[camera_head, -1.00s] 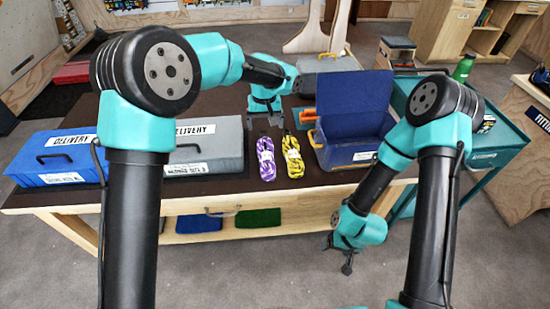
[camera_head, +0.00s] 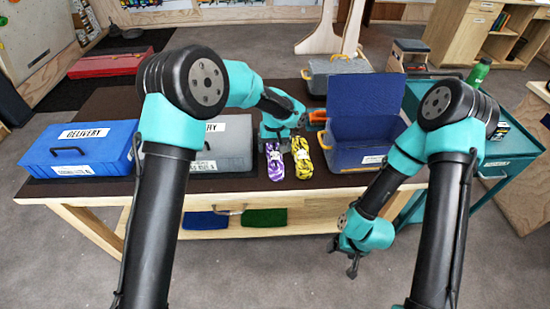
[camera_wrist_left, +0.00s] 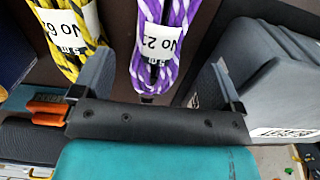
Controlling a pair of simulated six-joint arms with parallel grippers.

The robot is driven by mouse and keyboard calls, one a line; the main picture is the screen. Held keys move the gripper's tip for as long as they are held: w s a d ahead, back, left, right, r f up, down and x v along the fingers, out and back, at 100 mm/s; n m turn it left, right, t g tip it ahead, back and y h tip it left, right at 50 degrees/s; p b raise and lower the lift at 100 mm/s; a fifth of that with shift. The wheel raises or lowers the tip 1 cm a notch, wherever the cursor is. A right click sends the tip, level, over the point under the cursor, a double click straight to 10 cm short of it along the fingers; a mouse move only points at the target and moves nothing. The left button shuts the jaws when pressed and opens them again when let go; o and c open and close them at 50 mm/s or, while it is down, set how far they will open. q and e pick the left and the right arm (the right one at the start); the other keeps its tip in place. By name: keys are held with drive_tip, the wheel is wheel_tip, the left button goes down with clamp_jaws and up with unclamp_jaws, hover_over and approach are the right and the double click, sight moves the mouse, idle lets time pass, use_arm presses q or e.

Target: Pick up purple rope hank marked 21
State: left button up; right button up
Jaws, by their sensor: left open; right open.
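The purple and white rope hank (camera_head: 274,163) lies on the dark table top, between the grey case and a yellow hank. In the left wrist view the purple hank (camera_wrist_left: 158,50) shows a white label reading No 21. My left gripper (camera_head: 280,143) is open above the far end of the purple hank. In the wrist view its fingers (camera_wrist_left: 158,82) stand apart, one on either side of the hank, not closed on it. The left finger is near the yellow hank. My right gripper (camera_head: 352,266) hangs low in front of the table, empty.
The yellow and black hank (camera_head: 303,160) lies close to the right of the purple one. A grey case (camera_head: 225,150) is to the left, with a blue case (camera_head: 75,150) beyond it. An open blue box (camera_head: 362,145) stands to the right.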

sight(275, 153)
use_arm(q)
drive_tip(key=shift+f, duration=0.75)
drive_tip(key=shift+w+f, duration=0.2)
drive_tip(key=shift+f, duration=2.4)
drive_tip(key=c, duration=1.1)
drive_tip(key=shift+r, duration=0.1)
drive_tip(key=shift+c, duration=0.2)
